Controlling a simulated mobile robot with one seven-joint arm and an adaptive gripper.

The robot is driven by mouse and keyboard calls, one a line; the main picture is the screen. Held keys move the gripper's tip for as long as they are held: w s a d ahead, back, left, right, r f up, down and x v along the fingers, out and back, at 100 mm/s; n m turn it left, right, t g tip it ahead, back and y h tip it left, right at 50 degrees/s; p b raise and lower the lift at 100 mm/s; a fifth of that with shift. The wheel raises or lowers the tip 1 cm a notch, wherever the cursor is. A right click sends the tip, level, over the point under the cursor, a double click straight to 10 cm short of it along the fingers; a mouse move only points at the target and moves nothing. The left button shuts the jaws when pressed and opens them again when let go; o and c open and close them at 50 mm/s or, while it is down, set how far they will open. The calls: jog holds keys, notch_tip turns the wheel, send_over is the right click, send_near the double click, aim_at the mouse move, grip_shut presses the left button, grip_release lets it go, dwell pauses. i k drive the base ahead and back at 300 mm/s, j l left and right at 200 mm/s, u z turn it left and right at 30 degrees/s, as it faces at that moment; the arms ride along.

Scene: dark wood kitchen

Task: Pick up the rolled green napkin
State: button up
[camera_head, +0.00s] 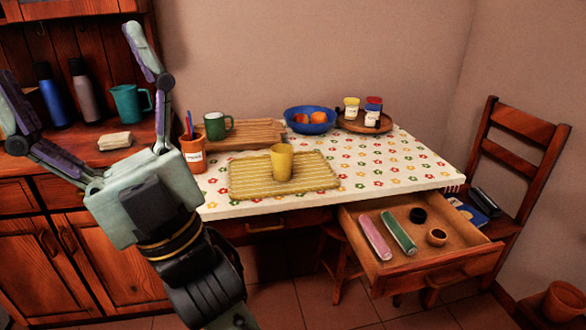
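The rolled green napkin (398,232) lies in the open wooden drawer (463,252) under the table's right side. A rolled pink napkin (374,237) lies just to its left, roughly parallel to it. A black ring-like item (418,215) and a small brown round item (437,237) lie to its right. My gripper (75,85) is raised at the left of the view, in front of the hutch. Its two fingers are spread wide, with nothing between them. It is far to the left of the drawer.
The table (400,165) has a flowered cloth and holds a yellow cup (282,162) on a striped mat (240,185), a blue bowl (310,121) of orange fruit and a round tray with jars. A chair (524,150) stands close on the drawer's right. Floor shows before the drawer.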

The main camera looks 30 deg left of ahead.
aim_at(402, 237)
jog(key=i+l+u, duration=0.1)
jog(key=i+u, duration=0.3)
jog(key=i+l+u, duration=0.25)
jog(key=i+u, duration=0.2)
jog(key=i, duration=0.1)
